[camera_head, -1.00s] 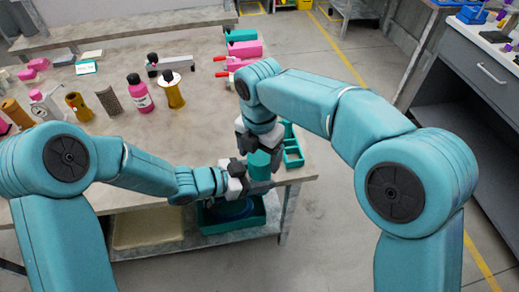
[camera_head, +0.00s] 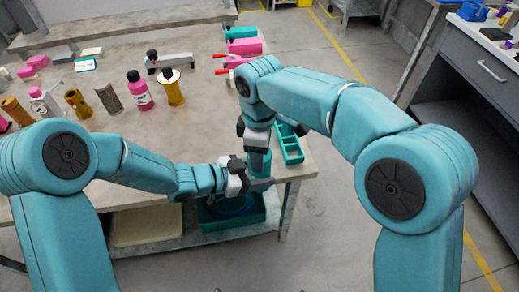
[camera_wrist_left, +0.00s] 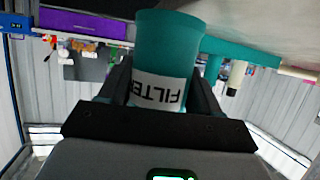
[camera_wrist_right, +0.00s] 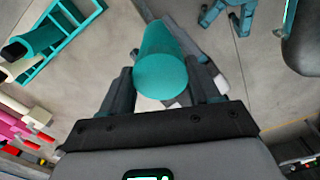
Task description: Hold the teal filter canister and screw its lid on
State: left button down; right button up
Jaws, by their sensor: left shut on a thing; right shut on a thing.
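The teal filter canister (camera_wrist_left: 163,60) is between the fingers of my left gripper (camera_wrist_left: 160,92), which is shut on it. Its white label with dark lettering appears upside down in the left wrist view. In the head view the canister (camera_head: 258,161) shows as a small teal patch at the table's near right corner. My right gripper (camera_head: 257,143) is above it, pointing down. In the right wrist view a round teal top, the lid (camera_wrist_right: 161,78), is between the fingers of my right gripper (camera_wrist_right: 163,85), shut on it. The seam between lid and canister is hidden.
A teal compartment tray (camera_head: 290,150) lies close to the right gripper on the table (camera_head: 170,130). Several bottles and cylinders, including a pink bottle (camera_head: 140,92), stand farther left. A teal bin (camera_head: 228,221) is on the shelf below.

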jog(key=o, duration=1.2)
jog(key=shift+c, duration=0.2)
jog(key=shift+r, duration=2.3)
